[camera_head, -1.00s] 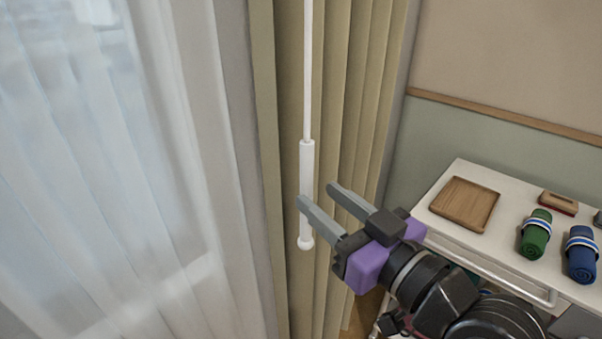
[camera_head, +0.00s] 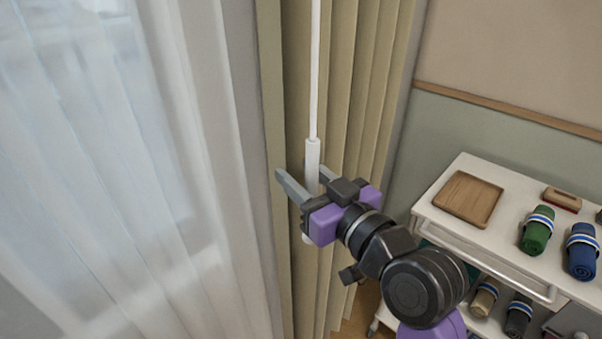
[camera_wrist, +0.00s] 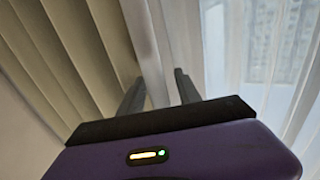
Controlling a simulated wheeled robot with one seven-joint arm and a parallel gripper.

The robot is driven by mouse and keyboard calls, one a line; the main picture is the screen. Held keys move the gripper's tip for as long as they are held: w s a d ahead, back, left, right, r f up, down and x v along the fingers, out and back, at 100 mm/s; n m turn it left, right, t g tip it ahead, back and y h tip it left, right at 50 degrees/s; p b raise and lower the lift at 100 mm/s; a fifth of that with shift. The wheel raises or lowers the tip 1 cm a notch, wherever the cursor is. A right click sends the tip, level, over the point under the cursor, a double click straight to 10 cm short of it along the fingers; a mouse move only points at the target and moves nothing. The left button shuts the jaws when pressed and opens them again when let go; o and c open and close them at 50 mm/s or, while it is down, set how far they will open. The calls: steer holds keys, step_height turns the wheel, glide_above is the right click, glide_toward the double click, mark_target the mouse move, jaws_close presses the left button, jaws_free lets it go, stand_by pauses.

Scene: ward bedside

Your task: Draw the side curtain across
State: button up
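The tan side curtain (camera_head: 345,110) hangs in folds, gathered beside the window. A thin white wand (camera_head: 314,70) hangs in front of it and ends in a thicker white handle (camera_head: 312,155). My gripper (camera_head: 302,178) is open, with one grey finger on each side of the handle. Its purple and black body hides part of the lower handle; the handle's bottom end shows just below. In the wrist view, the pale wand (camera_wrist: 142,45) runs between the two spread fingers (camera_wrist: 160,88), nearer the left one. I cannot tell whether either finger touches it.
A sheer white curtain (camera_head: 160,170) covers the window at left. A white cart (camera_head: 425,212) at right holds a wooden tray (camera_head: 468,198), a green roll (camera_head: 537,230) and a blue roll (camera_head: 581,250). Its lower shelf bears more rolls.

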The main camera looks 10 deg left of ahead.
jaws_close()
stand_by(1.3)
